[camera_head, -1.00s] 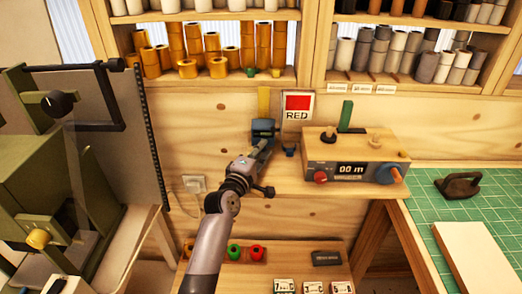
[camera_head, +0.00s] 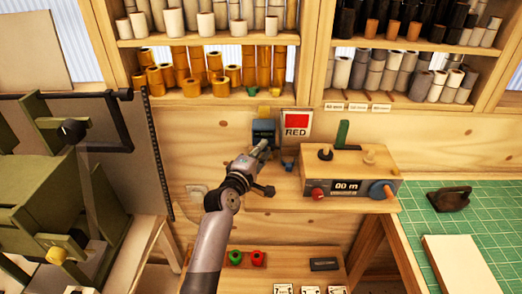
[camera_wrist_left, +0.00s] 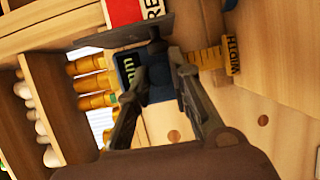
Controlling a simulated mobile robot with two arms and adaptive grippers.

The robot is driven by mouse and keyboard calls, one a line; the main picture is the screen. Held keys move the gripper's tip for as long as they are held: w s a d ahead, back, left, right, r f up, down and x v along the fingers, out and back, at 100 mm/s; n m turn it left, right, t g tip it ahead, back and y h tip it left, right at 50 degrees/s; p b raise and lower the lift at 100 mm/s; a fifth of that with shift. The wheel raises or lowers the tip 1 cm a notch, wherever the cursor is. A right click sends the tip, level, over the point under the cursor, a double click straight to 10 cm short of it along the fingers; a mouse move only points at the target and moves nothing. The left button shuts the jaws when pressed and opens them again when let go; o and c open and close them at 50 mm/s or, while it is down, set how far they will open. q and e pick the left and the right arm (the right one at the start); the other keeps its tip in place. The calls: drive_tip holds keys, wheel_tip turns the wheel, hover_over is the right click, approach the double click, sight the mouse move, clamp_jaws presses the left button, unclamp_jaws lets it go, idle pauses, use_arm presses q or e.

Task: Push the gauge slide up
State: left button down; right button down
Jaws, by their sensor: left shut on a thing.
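The gauge slide (camera_head: 262,127) is a blue block on a yellow scale (camera_head: 264,111) fixed to the wooden wall. The slide sits near the scale's top end. In the left wrist view the slide (camera_wrist_left: 160,90) shows a lit display reading "mm", and the yellow scale (camera_wrist_left: 208,58) runs out to a "WIDTH" label. My left gripper (camera_head: 261,148) reaches up from below and is shut on the slide's lower part. Its two dark fingers (camera_wrist_left: 158,66) stand on either side of the slide in the wrist view. My right gripper is not in view.
A "RED" sign (camera_head: 296,124) hangs just right of the slide. A wooden control box (camera_head: 347,172) with knobs and a display stands on the ledge to the right. Shelves of rolls (camera_head: 210,75) are above. A green machine (camera_head: 50,190) stands at left.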

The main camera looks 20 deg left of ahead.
use_arm(q)
drive_tip(key=shift+w+r+t, duration=0.2)
drive_tip(key=shift+r+t, duration=0.1)
drive_tip(key=shift+r, duration=1.1)
drive_tip(key=c, duration=1.4)
unclamp_jaws()
drive_tip(key=shift+s, duration=0.1)
drive_tip(key=shift+c, duration=0.2)
drive_tip(key=shift+d+f, duration=0.1)
drive_tip(key=shift+s+f+p, duration=0.1)
drive_tip(key=shift+s+p, duration=0.2)
drive_tip(key=shift+s, duration=0.25)
drive_tip(key=s+a+p, duration=0.2)
drive_tip(key=s+p, duration=0.1)
drive_tip(key=s, duration=1.6)
drive_tip(key=shift+a+f+p, duration=0.15)
drive_tip(key=shift+f+p, duration=0.15)
